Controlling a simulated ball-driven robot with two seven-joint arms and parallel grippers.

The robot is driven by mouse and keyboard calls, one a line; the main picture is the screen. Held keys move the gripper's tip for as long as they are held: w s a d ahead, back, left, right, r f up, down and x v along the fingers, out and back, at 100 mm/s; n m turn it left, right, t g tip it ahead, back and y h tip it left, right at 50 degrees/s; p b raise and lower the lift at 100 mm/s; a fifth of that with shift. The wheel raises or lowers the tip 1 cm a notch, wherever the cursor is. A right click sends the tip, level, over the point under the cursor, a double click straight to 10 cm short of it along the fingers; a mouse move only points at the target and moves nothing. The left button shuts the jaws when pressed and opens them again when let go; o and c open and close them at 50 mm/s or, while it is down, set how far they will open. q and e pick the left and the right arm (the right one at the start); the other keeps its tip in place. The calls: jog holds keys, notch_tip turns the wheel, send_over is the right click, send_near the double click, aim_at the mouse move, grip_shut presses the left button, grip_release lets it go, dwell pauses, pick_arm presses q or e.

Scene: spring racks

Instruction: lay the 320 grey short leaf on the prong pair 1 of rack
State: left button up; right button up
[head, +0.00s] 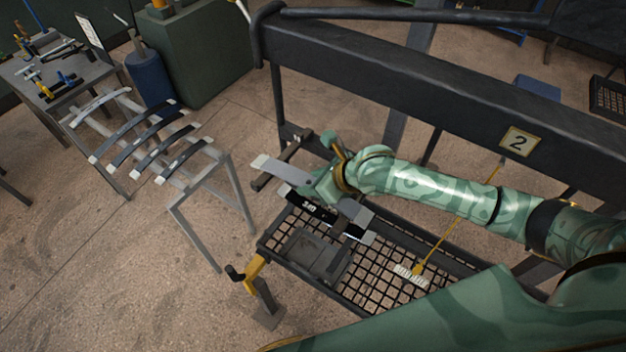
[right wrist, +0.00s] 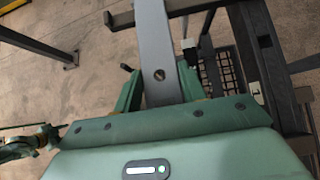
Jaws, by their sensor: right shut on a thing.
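My right gripper (head: 322,186) is shut on a flat grey leaf (head: 276,168) over the dark work station. The leaf's light ends stick out on both sides of the jaws. In the right wrist view, a grey leaf (right wrist: 154,40) with one hole runs straight out from between the green jaws (right wrist: 160,95). A darker leaf (head: 318,210) with a white number lies just below the held one; I cannot read the number surely. A grey metal rack (head: 241,190) at the left carries several curved leaves. I cannot make out its prong numbers.
A black mesh tray (head: 378,287) lies under my right arm, with a yellow-handled brush (head: 411,273) on it. A heavy dark beam with a "2" plate (head: 518,141) runs behind. A tool table (head: 92,72) stands far left. Open floor lies before the rack.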

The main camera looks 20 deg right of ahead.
jog(key=shift+r, duration=0.1)
jog(key=o, duration=1.1)
jog(key=shift+o, duration=0.6)
jog(key=shift+s, duration=0.1)
jog(key=p+v, duration=0.5)
jog(key=v, duration=0.1)
jog(key=shift+r+p, duration=0.25)
jog(key=shift+p, duration=0.15)
jog(key=v, duration=0.9)
jog(key=shift+s+d+b, duration=0.25)
jog(key=shift+s+b, duration=0.1)
jog(key=shift+b, duration=0.1)
jog(key=shift+r, duration=0.15)
